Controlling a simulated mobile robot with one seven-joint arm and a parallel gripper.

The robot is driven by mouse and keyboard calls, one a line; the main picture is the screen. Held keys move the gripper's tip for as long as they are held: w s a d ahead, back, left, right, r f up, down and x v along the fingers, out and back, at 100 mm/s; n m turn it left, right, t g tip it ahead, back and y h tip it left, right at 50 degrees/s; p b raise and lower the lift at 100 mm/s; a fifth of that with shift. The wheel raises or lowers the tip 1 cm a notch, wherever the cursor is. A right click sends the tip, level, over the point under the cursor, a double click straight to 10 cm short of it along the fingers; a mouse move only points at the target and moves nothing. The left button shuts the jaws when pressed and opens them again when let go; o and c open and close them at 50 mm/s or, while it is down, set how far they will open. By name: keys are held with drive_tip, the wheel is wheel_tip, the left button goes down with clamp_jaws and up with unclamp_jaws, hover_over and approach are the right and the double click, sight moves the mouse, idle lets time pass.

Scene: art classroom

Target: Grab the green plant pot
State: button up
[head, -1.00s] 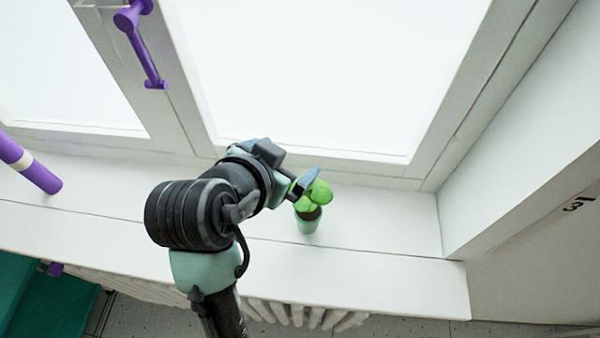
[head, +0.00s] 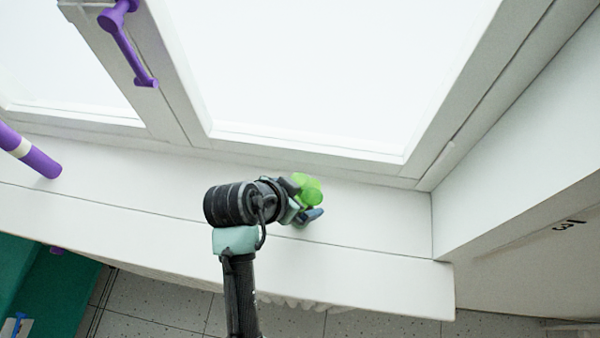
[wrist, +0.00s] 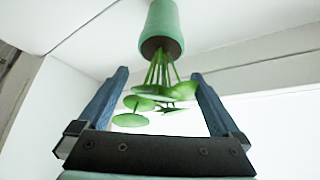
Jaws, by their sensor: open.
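The plant's bright green leaves (head: 308,189) show in the head view at the end of my arm; its pot is hidden there behind my gripper. In the wrist view the green pot (wrist: 164,24) appears at the top centre, upside down in that picture, with thin stems and round leaves (wrist: 160,93) hanging toward my gripper. My gripper (wrist: 160,78) is open, one blue finger on each side of the leaves. The pot lies beyond the fingertips and is not held. In the head view my gripper (head: 306,206) is at the plant, partly hidden by my wrist.
The plant is on a white windowsill (head: 370,266) below a bright window (head: 320,80). A white wall (head: 520,140) closes off the right side. A purple and white tube (head: 30,157) is at the left.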

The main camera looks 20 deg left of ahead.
drive_tip(key=shift+p+x, duration=0.4)
drive_tip(key=shift+x, duration=1.35)
drive_tip(key=shift+c, duration=0.3)
clamp_jaws()
